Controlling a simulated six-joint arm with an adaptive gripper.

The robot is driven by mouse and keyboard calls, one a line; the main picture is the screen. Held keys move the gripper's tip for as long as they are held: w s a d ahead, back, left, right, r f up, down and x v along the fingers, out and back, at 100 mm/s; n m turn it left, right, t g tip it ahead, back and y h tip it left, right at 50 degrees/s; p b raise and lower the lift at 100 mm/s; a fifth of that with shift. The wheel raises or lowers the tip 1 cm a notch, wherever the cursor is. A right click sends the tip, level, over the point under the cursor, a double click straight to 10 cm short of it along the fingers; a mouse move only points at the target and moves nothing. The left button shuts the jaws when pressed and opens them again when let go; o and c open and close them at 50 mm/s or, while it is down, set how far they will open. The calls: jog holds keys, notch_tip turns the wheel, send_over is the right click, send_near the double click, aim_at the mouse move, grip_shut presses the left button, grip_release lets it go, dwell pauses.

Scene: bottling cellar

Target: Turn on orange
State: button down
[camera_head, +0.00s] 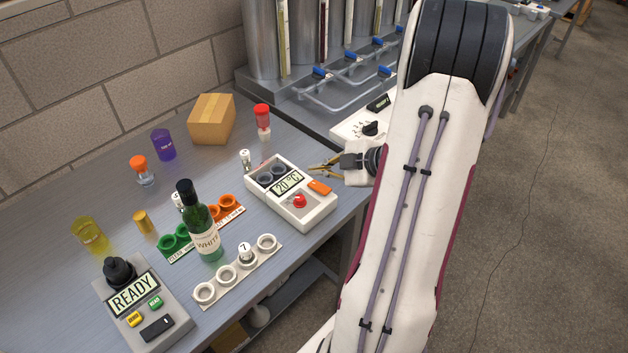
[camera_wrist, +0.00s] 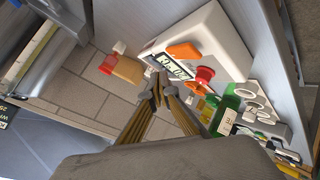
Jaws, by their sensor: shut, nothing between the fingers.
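An orange rocker switch (camera_head: 319,187) sits on the right part of the top face of a white device (camera_head: 316,216). The device has a display reading 20 °C (camera_head: 288,182) and a red knob (camera_head: 299,201). In the wrist view the orange switch (camera_wrist: 184,51) lies just above and right of my fingertips, with the red knob (camera_wrist: 205,74) farther right. My gripper (camera_head: 317,169) is shut and empty, beside the device's back right edge and apart from the switch. Its fingertips also show in the wrist view (camera_wrist: 157,86). I cannot tell which way the switch is tipped.
A white box with a black dial (camera_head: 370,129) stands behind my gripper. A green bottle (camera_head: 204,226), a white rack (camera_head: 215,291) and a grey READY device (camera_head: 165,312) stand to the left. A cardboard box (camera_head: 211,119) is at the back. The table ends right of the device.

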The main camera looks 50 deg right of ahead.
aim_at(320, 186)
jog(key=shift+s+r, duration=0.15)
jog(key=shift+r, duration=0.8)
jog(key=shift+s+r, duration=0.15)
jog(key=shift+r, duration=0.8)
